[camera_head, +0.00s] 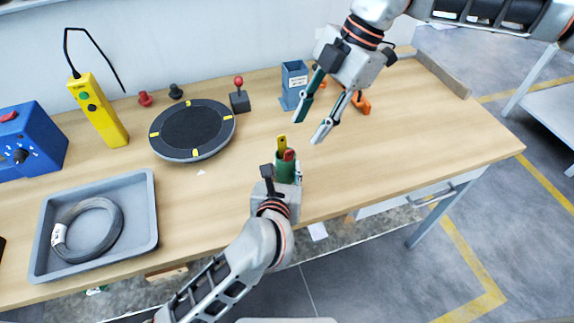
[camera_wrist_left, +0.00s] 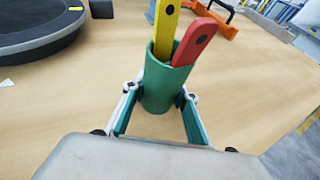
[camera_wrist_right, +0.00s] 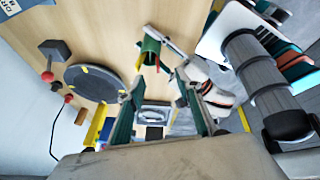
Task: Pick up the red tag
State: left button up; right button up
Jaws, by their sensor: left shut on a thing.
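The red tag (camera_head: 289,155) stands in a green cup (camera_head: 286,172) beside a yellow tag (camera_head: 282,143). In the left wrist view the red tag (camera_wrist_left: 195,42) leans right, and the yellow tag (camera_wrist_left: 165,28) is at its left; their lower ends are hidden in the cup. My left gripper (camera_wrist_left: 159,95) is shut on the green cup, one finger on each side, and the cup stands nearly upright. My right gripper (camera_head: 308,127) is open and empty, above and to the right of the cup. The cup (camera_wrist_right: 151,46) also shows beyond its fingers in the right wrist view.
A grey tray (camera_head: 150,215) with a wire coil (camera_head: 118,238) lies at the left. A dark round turntable (camera_head: 192,130) is left of the cup. A blue holder (camera_head: 294,84) and an orange object (camera_head: 361,102) stand behind. The table's right side is clear.

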jog(key=s+a+r+n+t+h, duration=0.2)
jog(key=s+n+t, duration=0.25)
jog(key=n, duration=1.05)
send_over(290, 151)
jog(key=s, duration=0.2)
notch_tip(290, 151, down, 4)
jog(key=shift+t+h, duration=0.35)
jog(key=shift+h, duration=0.05)
jog(key=shift+d+x, duration=0.2)
jog(key=shift+x, duration=1.25)
jog(key=shift+d+x, duration=0.2)
jog(key=shift+x, duration=1.25)
jog(key=c, duration=0.9)
